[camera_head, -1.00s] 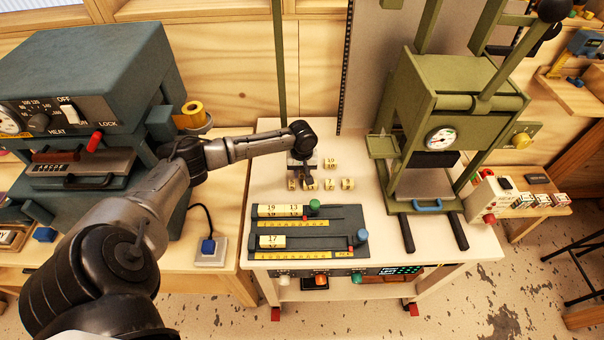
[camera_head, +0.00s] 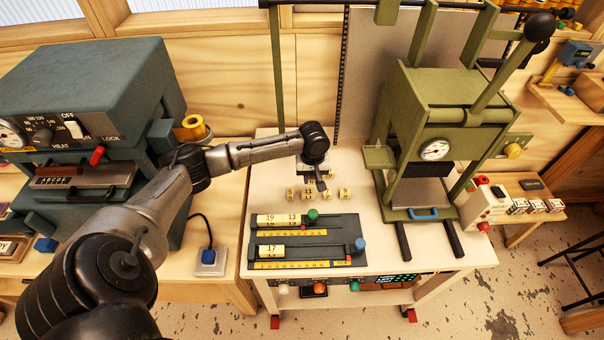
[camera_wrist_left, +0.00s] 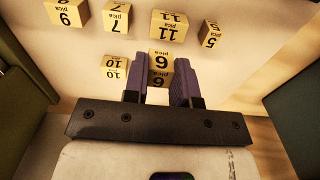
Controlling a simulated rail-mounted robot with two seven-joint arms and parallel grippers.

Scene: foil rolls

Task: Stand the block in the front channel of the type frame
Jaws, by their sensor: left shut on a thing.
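My left gripper (camera_head: 320,184) points down over the table, behind the row of small yellow blocks. In the left wrist view its two fingers are shut on a yellow block marked 6 (camera_wrist_left: 160,62). Whether this block is clear of the table I cannot tell; the gripper mostly hides it in the head view. The dark type frame (camera_head: 345,233) lies nearer the table's front edge, with two channels. The front channel holds a long block marked 17 (camera_head: 271,252) at its left; the back channel holds blocks marked 19 and 13. My right gripper is not in view.
A block marked 10 (camera_wrist_left: 115,66) stands close beside the fingers. Blocks marked 9 (camera_wrist_left: 68,13), 7 (camera_wrist_left: 116,18), 11 (camera_wrist_left: 169,26) and 5 (camera_wrist_left: 210,34) form a row. A green press (camera_head: 440,140) stands at the right. A knobbed slider sits in each channel.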

